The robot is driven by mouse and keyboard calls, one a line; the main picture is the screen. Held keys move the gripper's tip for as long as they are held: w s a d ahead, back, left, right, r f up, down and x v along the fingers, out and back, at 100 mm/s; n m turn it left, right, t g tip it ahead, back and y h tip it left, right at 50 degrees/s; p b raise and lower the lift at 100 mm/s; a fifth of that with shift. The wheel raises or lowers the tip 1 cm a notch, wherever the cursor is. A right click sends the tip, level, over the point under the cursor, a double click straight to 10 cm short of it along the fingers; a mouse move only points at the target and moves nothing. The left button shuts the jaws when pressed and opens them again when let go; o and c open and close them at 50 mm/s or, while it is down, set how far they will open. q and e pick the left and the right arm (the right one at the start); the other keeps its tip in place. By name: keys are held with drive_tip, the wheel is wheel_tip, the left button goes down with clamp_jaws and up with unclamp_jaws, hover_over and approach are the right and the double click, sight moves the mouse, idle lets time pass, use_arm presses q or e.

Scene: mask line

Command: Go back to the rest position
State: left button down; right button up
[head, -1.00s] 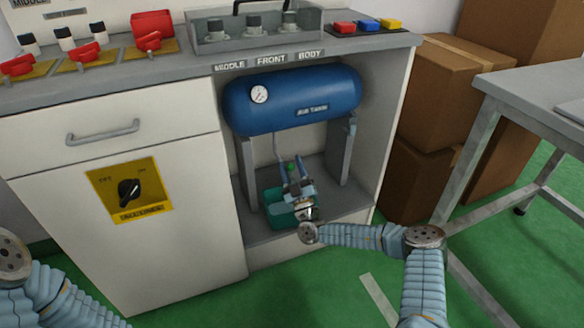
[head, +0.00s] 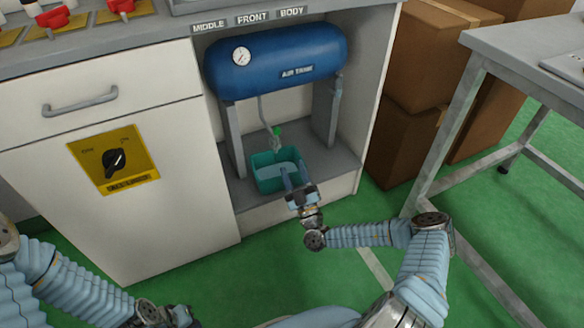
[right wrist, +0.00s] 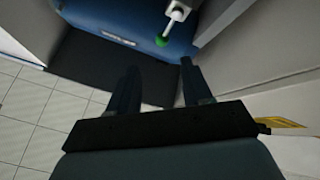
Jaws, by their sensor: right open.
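My right gripper (head: 296,179) is open and empty in front of the cabinet's lower opening, just before the teal bin (head: 264,186). In the right wrist view its two fingers (right wrist: 160,88) stand apart with nothing between them. The blue air tank (head: 275,62) sits on grey legs inside the opening. A thin drain pipe with a green-tipped valve (head: 277,131) hangs below the tank above the bin; the green knob (right wrist: 162,41) also shows in the right wrist view. My left arm comes in at the lower left of the head view, and its fingertips are not visible.
The white cabinet (head: 190,225) has a drawer handle (head: 80,101) and a black rotary switch (head: 114,160) on a yellow plate. A grey table (head: 530,60) stands at the right, with cardboard boxes (head: 430,60) behind it. Green floor (head: 240,275) is clear in front.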

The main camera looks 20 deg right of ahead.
idle(0.3)
drive_tip(key=s+a+n+g+y+p, duration=0.1)
drive_tip(key=s+a+n+g+y, duration=0.5)
drive_tip(key=a+n+y, duration=0.45)
drive_tip(key=s+a+n+g+y+p, duration=0.1)
drive_tip(key=s+a+n+g+y, duration=0.3)
drive_tip(key=a+n+g+y, duration=0.7)
drive_tip(key=s+a+f+n+g+h, duration=0.2)
drive_tip(key=s+f+n+g+h, duration=0.15)
drive_tip(key=s+n, duration=0.35)
drive_tip(key=s+a+f+n+g+h+p, duration=0.1)
drive_tip(key=s+f+n+g+h, duration=0.3)
drive_tip(key=n, duration=0.4)
drive_tip(key=s+a+f+n+g+h, duration=0.2)
drive_tip(key=s+n+g, duration=0.2)
drive_tip(key=s+n, duration=0.35)
drive_tip(key=w+d+f+n+t+h+p, duration=0.1)
drive_tip(key=d+n+t+h, duration=0.3)
drive_tip(key=n, duration=1.5)
drive_tip(key=w+d+h, duration=0.1)
drive_tip(key=d+h, duration=0.3)
drive_tip(key=d, duration=0.3)
drive_tip(key=shift+w+f+p, duration=0.15)
drive_tip(key=shift+f+p, duration=0.05)
drive_tip(key=shift+p, duration=0.15)
